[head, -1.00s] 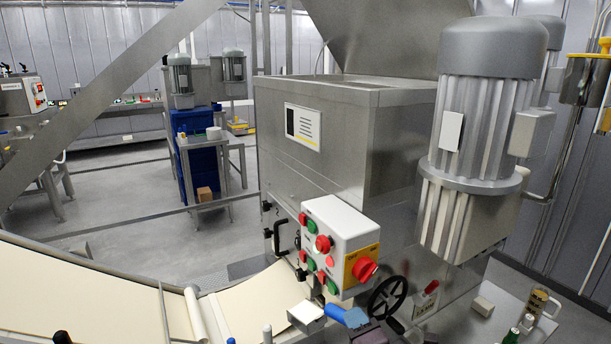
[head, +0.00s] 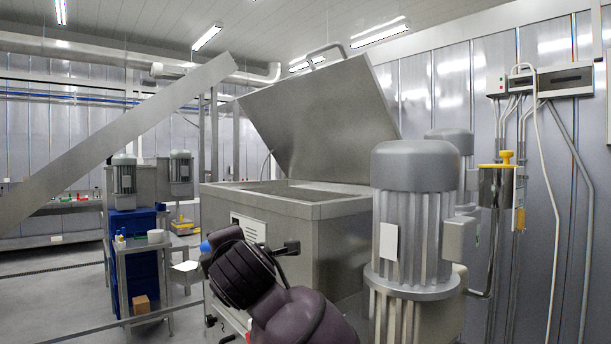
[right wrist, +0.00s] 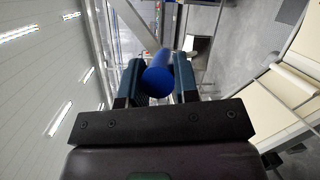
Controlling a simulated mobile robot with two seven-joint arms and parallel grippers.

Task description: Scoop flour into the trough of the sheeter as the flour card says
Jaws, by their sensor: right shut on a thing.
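My right gripper (head: 212,252) is shut on the blue handle of a scoop (head: 205,246), held up in front of the steel trough's left part. The scoop's pale head (head: 185,266) points left; I cannot tell whether flour is in it. In the right wrist view the blue handle (right wrist: 157,80) sits between both fingers (right wrist: 158,88). The steel trough (head: 320,210) has its lid (head: 310,120) tilted up and its top open; its inside is mostly hidden. My left gripper is out of view.
A large ribbed motor (head: 415,225) stands right of the trough. A slanting steel bar (head: 120,135) crosses the left. A steel canister with a yellow top (head: 495,185) hangs at the right wall.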

